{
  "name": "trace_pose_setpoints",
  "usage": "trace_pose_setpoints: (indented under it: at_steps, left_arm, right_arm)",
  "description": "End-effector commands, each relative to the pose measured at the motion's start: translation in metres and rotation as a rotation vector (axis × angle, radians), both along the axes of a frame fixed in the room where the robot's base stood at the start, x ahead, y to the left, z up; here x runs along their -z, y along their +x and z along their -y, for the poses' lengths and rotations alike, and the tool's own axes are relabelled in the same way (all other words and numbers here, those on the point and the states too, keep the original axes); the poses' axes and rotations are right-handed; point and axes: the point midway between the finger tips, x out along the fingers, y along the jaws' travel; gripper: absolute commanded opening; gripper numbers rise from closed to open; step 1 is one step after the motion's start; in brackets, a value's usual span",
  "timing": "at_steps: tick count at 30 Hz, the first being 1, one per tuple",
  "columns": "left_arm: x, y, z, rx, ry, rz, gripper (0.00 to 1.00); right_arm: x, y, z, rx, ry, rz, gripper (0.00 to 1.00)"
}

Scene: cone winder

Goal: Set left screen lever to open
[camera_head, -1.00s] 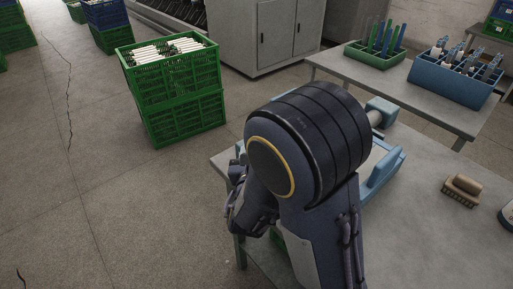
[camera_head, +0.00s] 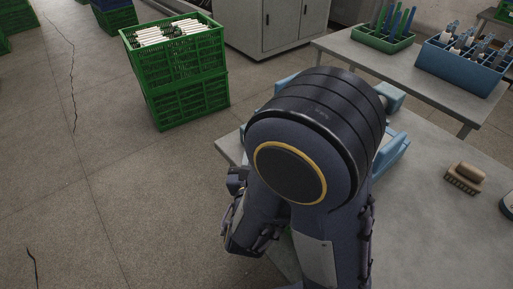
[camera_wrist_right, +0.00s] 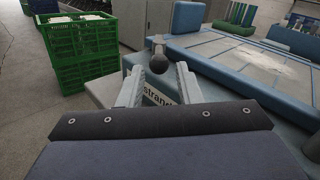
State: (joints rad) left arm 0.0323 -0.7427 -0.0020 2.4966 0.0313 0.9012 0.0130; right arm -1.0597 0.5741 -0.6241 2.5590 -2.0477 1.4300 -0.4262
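My right gripper (camera_wrist_right: 160,72) is open, with one finger on each side of the knob in the picture. I cannot tell whether either finger touches it. Part of a label reading "stran" shows between the fingers. In the head view, the blue device (camera_head: 393,152) is mostly hidden behind my large arm joint, which also hides the lever and right gripper. My left gripper is not seen.
Green crates (camera_head: 186,95) of white tubes stand on the floor at the left. A brush (camera_head: 464,177) lies on the grey table (camera_head: 430,215) at the right. A second table (camera_head: 400,66) behind carries a green bin (camera_head: 383,37) and a blue bin (camera_head: 462,68).

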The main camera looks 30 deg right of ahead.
Motion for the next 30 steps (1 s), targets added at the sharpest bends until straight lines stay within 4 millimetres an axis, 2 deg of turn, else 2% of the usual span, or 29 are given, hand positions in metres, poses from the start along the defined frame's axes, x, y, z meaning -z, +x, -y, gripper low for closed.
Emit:
trace_pose_setpoints:
  at_steps: [1,5,7,11,14,17,21,25,30]
  left_arm:
    - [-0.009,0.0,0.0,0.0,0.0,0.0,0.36]
    - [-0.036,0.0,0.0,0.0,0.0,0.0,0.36]
    - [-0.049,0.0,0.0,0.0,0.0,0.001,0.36]
    - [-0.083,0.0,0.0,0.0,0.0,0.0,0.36]
    - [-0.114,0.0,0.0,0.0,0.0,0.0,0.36]
    - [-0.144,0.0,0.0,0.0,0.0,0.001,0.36]
    - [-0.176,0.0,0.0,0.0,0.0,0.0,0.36]
    - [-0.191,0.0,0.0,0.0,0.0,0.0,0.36]
    - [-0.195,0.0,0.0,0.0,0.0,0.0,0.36]
  right_arm:
    - [-0.009,0.001,0.001,0.008,0.005,0.003,0.24]
    - [-0.036,0.005,0.007,0.066,0.037,0.016,0.07]
    - [-0.047,0.014,0.021,0.21,0.123,0.05,0.0]
    - [-0.068,0.024,0.041,0.522,0.332,0.101,0.0]
    - [-0.08,0.03,0.045,0.799,0.556,0.127,0.0]
    - [-0.089,0.04,0.033,1.074,0.819,0.131,0.0]
    - [-0.106,0.065,-0.002,1.367,1.176,0.103,0.0]
    - [-0.126,0.089,-0.029,1.519,1.413,0.063,0.0]
    - [-0.134,0.102,-0.043,1.587,1.537,0.034,0.0]
